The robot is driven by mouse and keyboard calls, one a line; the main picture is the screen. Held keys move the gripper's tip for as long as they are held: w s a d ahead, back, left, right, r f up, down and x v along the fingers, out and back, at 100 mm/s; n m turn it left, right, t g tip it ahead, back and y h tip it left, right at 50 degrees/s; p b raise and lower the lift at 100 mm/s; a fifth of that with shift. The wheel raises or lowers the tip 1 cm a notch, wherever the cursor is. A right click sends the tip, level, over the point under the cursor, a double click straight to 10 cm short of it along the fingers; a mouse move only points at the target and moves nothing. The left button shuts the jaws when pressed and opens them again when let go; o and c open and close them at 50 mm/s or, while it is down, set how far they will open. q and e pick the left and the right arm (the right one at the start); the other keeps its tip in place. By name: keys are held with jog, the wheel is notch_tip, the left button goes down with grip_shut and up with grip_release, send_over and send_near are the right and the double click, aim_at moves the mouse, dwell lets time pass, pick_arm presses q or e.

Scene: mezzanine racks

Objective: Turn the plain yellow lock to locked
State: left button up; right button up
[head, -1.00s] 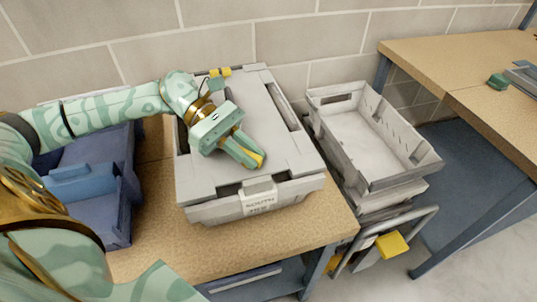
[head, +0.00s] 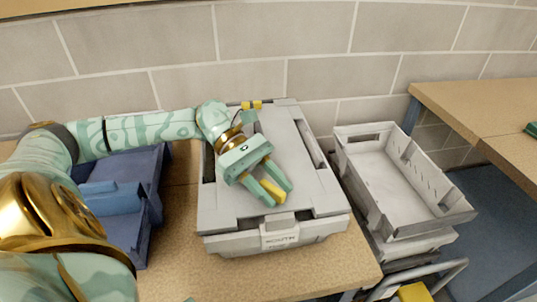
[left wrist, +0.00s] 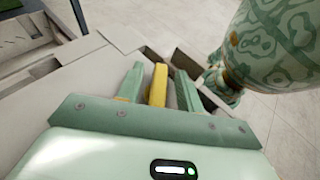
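The plain yellow lock (head: 271,193) is a yellow bar near the front of a grey lidded crate (head: 283,150), above its "SOUTH" label (head: 280,237). In the left wrist view the yellow bar (left wrist: 158,84) stands between the two fingers, with a gap on each side. The gripper is open and not closed on it. The bar's base is hidden. My right gripper does not show clearly; a green patterned limb of mine crosses the upper right of the left wrist view.
A second yellow piece with a dark band (head: 251,104) is at the crate's back edge. A blue bin (head: 118,205) stands left, under my left arm. An empty grey tray (head: 398,180) is right of the crate. The wooden table (head: 190,260) is bare in front.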

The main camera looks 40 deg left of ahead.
pick_arm(q)
jog(key=v, duration=1.6)
jog(key=shift+f, duration=0.15)
jog(key=shift+a, duration=0.2)
